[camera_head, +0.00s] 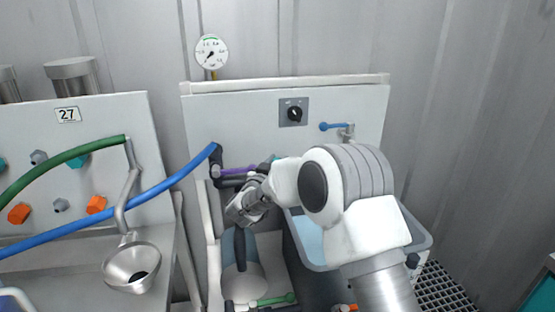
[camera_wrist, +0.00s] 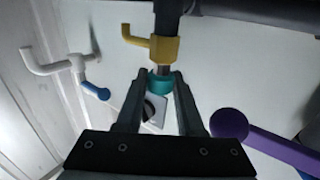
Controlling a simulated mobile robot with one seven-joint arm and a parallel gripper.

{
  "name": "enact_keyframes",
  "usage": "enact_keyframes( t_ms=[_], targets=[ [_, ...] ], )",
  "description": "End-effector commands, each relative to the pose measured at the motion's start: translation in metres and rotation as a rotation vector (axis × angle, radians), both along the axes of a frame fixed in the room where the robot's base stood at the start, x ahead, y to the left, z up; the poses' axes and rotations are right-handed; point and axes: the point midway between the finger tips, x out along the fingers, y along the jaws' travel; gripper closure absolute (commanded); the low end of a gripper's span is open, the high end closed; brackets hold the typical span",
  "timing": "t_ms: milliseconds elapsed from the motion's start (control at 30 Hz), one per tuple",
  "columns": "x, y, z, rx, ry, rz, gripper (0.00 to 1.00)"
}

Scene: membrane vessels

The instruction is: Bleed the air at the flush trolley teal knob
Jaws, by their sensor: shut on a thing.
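The teal knob (camera_wrist: 160,82) shows in the wrist view below a yellow fitting with a side spout (camera_wrist: 155,46), on a dark pipe. My gripper (camera_wrist: 161,76) has one finger on each side of the knob and is shut on it. In the head view my gripper (camera_head: 268,166) is at the flush trolley's pale panel (camera_head: 240,125), near the purple lever. My wrist and arm hide most of the knob there.
A purple lever (camera_wrist: 232,124) is close to the right finger in the wrist view. A dial switch (camera_head: 294,113) and blue-handled tap (camera_head: 335,127) are on the panel. A gauge (camera_head: 211,53) stands above. A blue hose (camera_head: 150,193) and a funnel (camera_head: 131,266) are at left.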

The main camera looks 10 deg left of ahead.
Motion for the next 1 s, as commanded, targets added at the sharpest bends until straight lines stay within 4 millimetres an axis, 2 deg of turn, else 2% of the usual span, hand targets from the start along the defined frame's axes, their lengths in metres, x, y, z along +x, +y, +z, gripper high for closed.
enact_keyframes(
  t_ms=[600, 633, 700, 800, 1000],
  targets=[
    [0.0001, 0.0003, 0.0001, 0.002, -0.001, -0.045, 1.00],
    [0.0001, 0.0003, 0.0001, 0.002, -0.001, -0.045, 0.61],
    [0.0002, 0.0002, 0.0002, 0.002, -0.001, -0.045, 0.49],
    [0.0002, 0.0003, 0.0002, 0.002, -0.001, -0.044, 0.33],
    [0.0001, 0.0012, 0.0006, 0.002, -0.001, -0.042, 0.33]
  ],
)
